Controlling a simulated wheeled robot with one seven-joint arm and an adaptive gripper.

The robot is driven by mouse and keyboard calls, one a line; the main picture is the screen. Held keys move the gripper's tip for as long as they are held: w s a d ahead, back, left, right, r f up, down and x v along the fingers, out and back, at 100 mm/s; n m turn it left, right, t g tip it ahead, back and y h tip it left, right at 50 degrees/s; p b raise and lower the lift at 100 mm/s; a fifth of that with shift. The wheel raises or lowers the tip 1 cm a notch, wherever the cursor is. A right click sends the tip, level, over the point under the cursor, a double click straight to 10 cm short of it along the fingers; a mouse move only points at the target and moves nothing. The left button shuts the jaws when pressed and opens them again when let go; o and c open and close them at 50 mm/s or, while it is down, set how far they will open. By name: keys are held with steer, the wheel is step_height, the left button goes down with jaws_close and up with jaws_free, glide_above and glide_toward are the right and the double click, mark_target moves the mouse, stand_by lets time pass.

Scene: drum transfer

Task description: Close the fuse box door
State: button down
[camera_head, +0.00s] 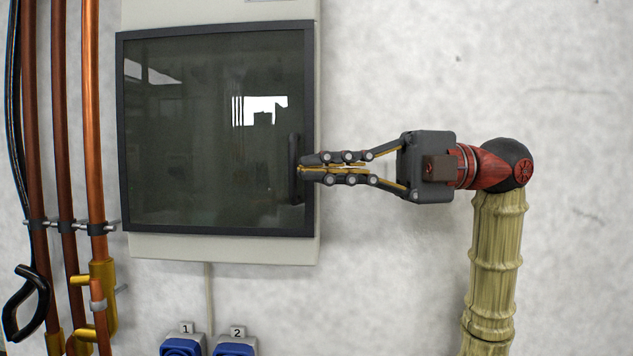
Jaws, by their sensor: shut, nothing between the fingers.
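The fuse box (220,249) is a pale grey wall box. Its door (200,130) has a dark frame and a dark glossy pane with reflections. The door lies flat over the box front, with no gap that I can see. A black upright handle (294,168) is at the door's right side. My gripper (304,170) comes in from the right, with its fingers together and empty. The fingertips are at the handle, in front of the door's right edge. I cannot tell whether they touch it.
Copper pipes (92,130) and a black cable run up the wall at the left, held by clamps. Two blue sockets marked 1 (182,345) and 2 (234,347) are below the box. The wall to the right is bare.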

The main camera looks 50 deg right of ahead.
steer(key=w+p+v, duration=0.1)
steer(key=v, duration=0.8)
steer(key=shift+s+d, duration=0.15)
steer(key=shift+d, duration=0.3)
